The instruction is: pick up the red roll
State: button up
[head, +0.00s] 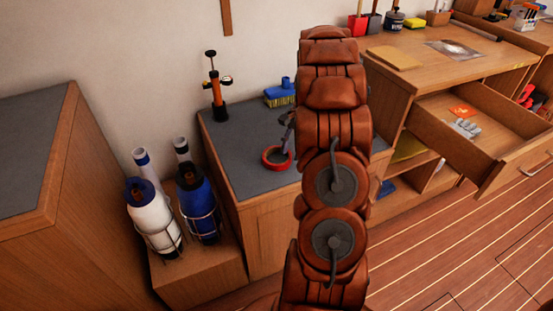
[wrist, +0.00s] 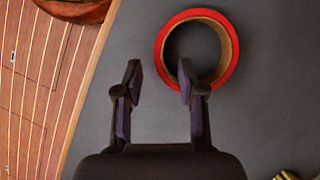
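The red roll (head: 267,163) is a ring of red tape lying flat on the grey top of a low cabinet, near its front edge. In the wrist view the roll (wrist: 197,14) is ahead of my gripper and to the right, with a brown inner core around an open hole. My gripper (wrist: 160,82) is open, with nothing between its fingers. Its right fingertip overlaps the roll's lower left rim in the picture; I cannot tell whether they touch. In the head view my arm hides part of the cabinet top, and my gripper shows only partly beside the roll.
White and blue bottles (head: 197,205) stand in racks at left. An open drawer (head: 440,142) juts out at right. The top left of the roll is clear.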

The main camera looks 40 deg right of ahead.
jog(key=shift+x, duration=1.4)
jog(key=shift+s+a, duration=0.1)
grip_shut()
